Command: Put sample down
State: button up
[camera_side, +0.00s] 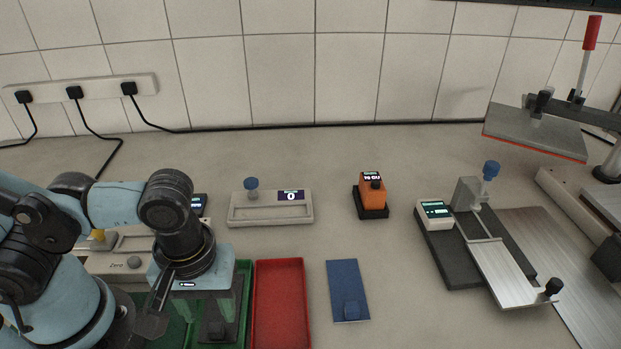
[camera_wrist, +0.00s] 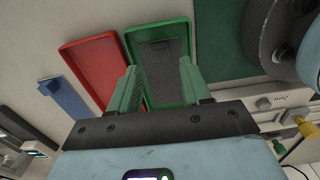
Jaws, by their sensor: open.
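A dark grey sample plate (camera_side: 218,322) with a small raised block lies flat in the green tray (camera_side: 244,290). In the wrist view the sample (camera_wrist: 163,72) rests inside the tray's rim (camera_wrist: 185,26), between my fingers. My gripper (camera_side: 205,308) is open above the green tray, pointing down. In the wrist view its two green fingers (camera_wrist: 159,78) stand apart on either side of the sample, with no clear contact. A blue sample plate (camera_side: 346,285) with a similar block lies on the bench to the right.
A red tray (camera_side: 280,310) sits beside the green one. A dark green panel (camera_wrist: 225,45) lies on its other side. Behind stand a grey instrument with a blue knob (camera_side: 270,212) and an orange device (camera_side: 371,192). A coating fixture (camera_side: 490,250) and a hinged press (camera_side: 540,130) occupy the right.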

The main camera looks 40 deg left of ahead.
jog(key=shift+r, duration=4)
jog(key=w+a+m+t, duration=0.7)
jog(key=w+a, duration=0.5)
jog(key=w, duration=0.2)
jog(key=shift+a+r+m, duration=0.35)
jog(key=shift+r+m, duration=0.1)
jog(key=shift+m, duration=0.45)
jog(key=shift+w, duration=0.1)
